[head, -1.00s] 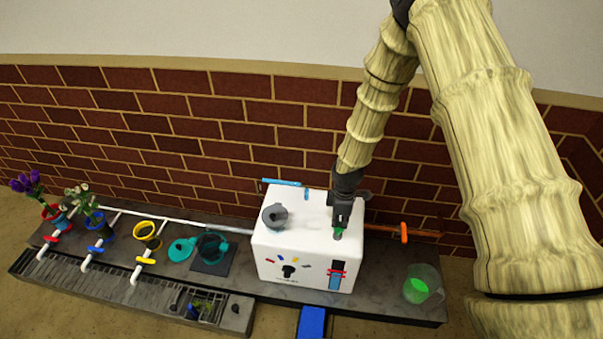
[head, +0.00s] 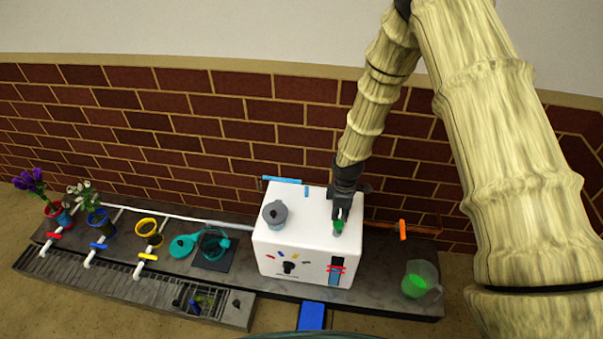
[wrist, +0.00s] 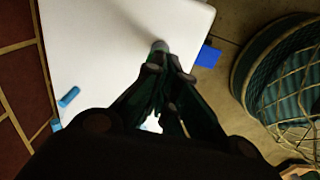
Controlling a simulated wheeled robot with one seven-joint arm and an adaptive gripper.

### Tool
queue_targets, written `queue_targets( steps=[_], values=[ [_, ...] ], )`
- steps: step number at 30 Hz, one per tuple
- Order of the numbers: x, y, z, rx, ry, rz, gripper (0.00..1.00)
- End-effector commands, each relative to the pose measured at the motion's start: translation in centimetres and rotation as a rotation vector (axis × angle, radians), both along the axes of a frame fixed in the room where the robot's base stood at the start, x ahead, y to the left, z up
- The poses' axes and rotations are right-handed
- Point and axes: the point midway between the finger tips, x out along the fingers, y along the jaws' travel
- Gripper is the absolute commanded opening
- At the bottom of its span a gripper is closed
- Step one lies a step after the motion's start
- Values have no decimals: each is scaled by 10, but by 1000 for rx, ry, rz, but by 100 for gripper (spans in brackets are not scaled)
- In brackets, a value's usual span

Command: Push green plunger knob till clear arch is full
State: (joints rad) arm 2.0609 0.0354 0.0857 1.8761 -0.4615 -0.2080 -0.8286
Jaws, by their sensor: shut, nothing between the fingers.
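The white machine box (head: 310,240) stands on the dark counter. The green plunger knob (head: 338,227) is on its top at the right. My gripper (head: 340,213) is shut and sits right over the knob, pointing down; I cannot tell whether it touches. In the wrist view my gripper (wrist: 165,95) is shut above the white top (wrist: 100,50), with a rounded knob end (wrist: 160,46) just beyond the fingertips. A clear gauge (head: 336,270) with blue inside and red marks is on the box front. I cannot tell for sure which part is the arch.
A clear jug with green liquid (head: 418,280) stands right of the box. A grey lidded knob (head: 275,213) is on the box top. A teal pitcher (head: 214,243), a yellow-rimmed pot (head: 147,230) and flower pots (head: 98,218) stand left. A blue pedal (head: 312,316) is in front.

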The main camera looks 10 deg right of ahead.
Motion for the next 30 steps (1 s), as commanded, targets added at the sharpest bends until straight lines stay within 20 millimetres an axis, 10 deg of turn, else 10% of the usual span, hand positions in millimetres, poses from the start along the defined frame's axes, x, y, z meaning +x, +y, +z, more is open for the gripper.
queue_targets(
  steps=[30],
  values=[
    [0,0,-39,0,0,0,0]
  ],
)
